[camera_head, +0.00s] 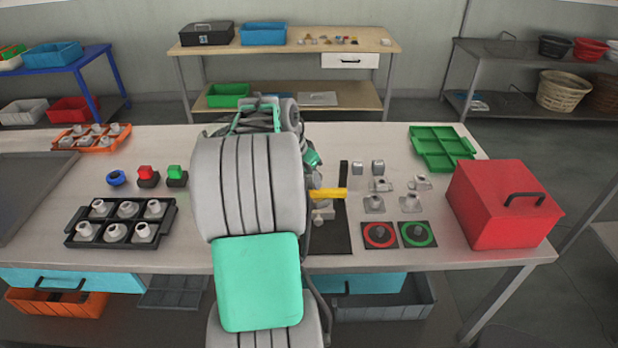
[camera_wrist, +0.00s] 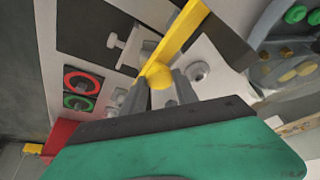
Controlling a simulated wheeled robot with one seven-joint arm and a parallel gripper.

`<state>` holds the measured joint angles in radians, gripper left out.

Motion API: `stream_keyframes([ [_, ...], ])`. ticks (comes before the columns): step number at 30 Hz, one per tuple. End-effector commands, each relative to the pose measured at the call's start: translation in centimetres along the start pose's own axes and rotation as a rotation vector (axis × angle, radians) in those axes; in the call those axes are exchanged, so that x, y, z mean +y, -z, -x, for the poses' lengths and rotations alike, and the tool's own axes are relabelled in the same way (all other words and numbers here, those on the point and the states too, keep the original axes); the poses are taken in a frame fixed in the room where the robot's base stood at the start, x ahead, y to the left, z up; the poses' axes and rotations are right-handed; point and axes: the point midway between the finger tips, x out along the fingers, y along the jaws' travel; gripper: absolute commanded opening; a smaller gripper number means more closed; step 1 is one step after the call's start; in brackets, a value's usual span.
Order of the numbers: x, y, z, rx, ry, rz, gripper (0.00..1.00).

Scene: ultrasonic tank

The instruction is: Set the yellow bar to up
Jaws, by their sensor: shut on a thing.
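The yellow bar (camera_head: 329,194) lies about level in the head view, pointing right, with its left part hidden behind my arm. In the wrist view the yellow bar (camera_wrist: 183,32) runs from the top edge down to a rounded yellow end between my fingers. My gripper (camera_wrist: 160,77) is shut on that rounded end, with a grey finger on each side. The head view hides my fingers behind my arm. A dark upright strip (camera_head: 343,172) stands just behind the bar in the head view.
A black plate (camera_head: 335,240) with a light grey handle lies below the bar. Red-ringed (camera_head: 380,235) and green-ringed (camera_head: 418,234) knobs, several grey fittings and a red box (camera_head: 505,205) stand to the right. A black tray (camera_head: 119,223) of fittings lies left.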

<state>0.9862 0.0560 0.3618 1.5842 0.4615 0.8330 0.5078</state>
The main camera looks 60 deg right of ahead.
Motion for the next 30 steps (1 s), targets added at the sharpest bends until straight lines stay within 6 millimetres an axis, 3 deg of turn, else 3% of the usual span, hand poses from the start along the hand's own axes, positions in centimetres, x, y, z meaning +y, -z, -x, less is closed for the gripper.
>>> stream_keyframes([
  [14,0.0,0.2,0.4,0.001,0.002,0.0,0.0],
  [24,-0.1,2.6,6.2,0.004,0.004,-0.001,0.0],
  [30,-0.1,2.8,6.6,0.004,0.004,-0.003,0.0],
])
